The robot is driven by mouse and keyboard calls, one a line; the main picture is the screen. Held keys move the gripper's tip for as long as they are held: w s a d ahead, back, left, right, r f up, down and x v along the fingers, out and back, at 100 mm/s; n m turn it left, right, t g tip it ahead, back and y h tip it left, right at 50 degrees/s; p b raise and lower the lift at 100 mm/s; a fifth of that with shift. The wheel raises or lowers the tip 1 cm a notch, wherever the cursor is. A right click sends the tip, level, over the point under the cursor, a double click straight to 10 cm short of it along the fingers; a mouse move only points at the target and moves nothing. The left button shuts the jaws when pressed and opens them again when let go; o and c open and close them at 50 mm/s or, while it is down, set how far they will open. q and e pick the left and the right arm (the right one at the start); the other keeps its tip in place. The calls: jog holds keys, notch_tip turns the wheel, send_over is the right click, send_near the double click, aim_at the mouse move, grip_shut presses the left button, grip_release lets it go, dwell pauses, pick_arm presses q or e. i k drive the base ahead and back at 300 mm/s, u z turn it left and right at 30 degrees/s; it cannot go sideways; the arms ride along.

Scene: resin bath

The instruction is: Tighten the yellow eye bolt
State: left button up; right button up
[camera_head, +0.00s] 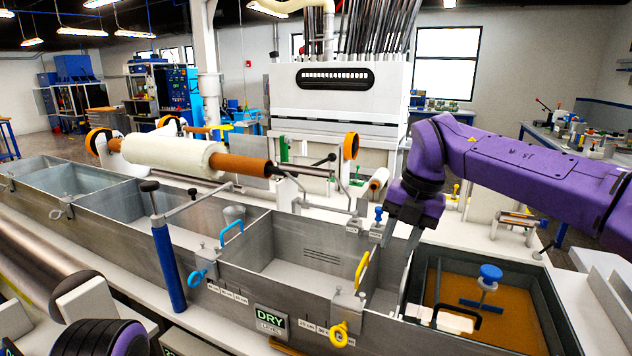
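The yellow eye bolt (340,333) sits on the front wall of the metal bath, low in the middle of the head view. It is below a clamp block (347,304) that carries a yellow handle (361,271). My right gripper (398,250) hangs fingers down above the bath, behind and right of the yellow handle. It is up and to the right of the yellow eye bolt and clear of it. Its two fingers are spread and I see nothing between them. My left gripper is not in view.
A blue eye bolt (197,278) and blue handle (232,232) sit further left on the bath. A blue post (168,265) stands in front. An orange-brown tray (500,311) with a blue knob lies at right. A white roll (170,155) spans behind the bath.

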aim_at(342, 328)
jog(key=k, duration=1.15)
jog(key=z, duration=0.05)
